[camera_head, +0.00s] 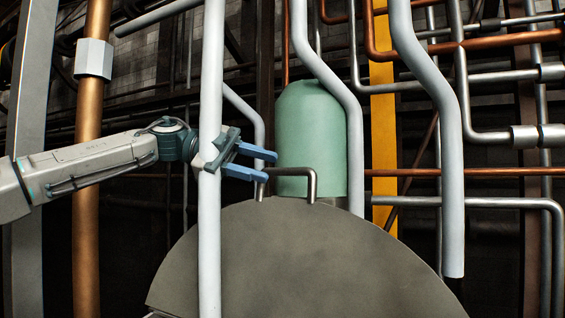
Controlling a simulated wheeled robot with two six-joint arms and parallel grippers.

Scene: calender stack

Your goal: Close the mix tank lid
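The mix tank lid (320,260) is a large grey disc at the bottom centre, its lower part cut off by the picture edge. A bent dark metal handle (298,170) stands at its top edge. My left gripper (269,167) is at the handle's upper left corner, its two blue fingers apart and pointing right. The lower fingertip overlaps the handle's left end in the picture; I cannot tell whether they touch. The tank below the lid is not clearly visible. My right gripper is not in view.
A pale vertical pipe (210,240) passes in front of my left wrist and the lid's left part. A green cylinder (312,130) stands behind the handle. Pale bent pipes (440,90) hang at the right, and a copper pipe (87,180) stands at the left.

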